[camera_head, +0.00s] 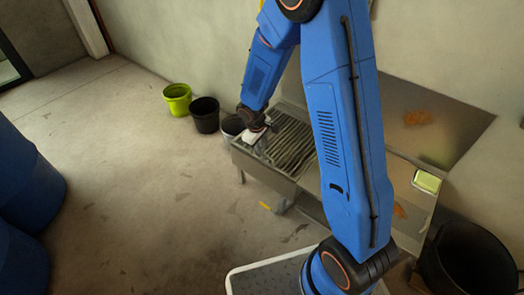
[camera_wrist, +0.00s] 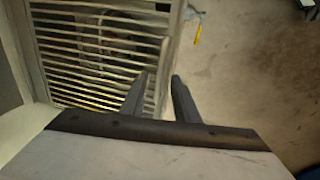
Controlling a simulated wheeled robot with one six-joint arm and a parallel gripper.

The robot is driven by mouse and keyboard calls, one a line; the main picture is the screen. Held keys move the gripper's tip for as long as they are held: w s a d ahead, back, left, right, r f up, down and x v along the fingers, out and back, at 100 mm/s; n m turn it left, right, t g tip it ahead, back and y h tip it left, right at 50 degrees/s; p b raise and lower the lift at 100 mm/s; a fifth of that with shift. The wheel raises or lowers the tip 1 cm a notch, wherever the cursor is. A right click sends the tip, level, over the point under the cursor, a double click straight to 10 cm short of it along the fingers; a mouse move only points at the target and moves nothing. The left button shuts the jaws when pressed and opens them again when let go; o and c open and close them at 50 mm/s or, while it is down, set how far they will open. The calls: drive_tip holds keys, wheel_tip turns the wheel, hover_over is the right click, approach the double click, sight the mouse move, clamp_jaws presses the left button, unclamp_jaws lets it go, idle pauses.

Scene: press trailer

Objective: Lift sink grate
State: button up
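The sink grate (camera_head: 290,142) is a set of parallel metal bars lying over the basin of a metal sink unit (camera_head: 266,170). In the wrist view the slatted grate (camera_wrist: 85,48) fills the upper left. My gripper (camera_head: 254,138) is above the grate's left end in the head view. My arm hides part of the sink.
A green bucket (camera_head: 177,99), a black bucket (camera_head: 205,115) and a grey bucket (camera_head: 232,127) stand left of the sink by the wall. A yellow-green sponge (camera_head: 427,181) lies on the sink unit's right side. A large black bin (camera_head: 467,262) stands at lower right.

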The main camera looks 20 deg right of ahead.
drive_tip(key=shift+w+d+f, duration=0.1)
drive_tip(key=shift+d+f, duration=0.05)
drive_tip(key=shift+f, duration=0.8)
drive_tip(key=shift+c, duration=0.7)
clamp_jaws()
drive_tip(key=shift+r, duration=0.1)
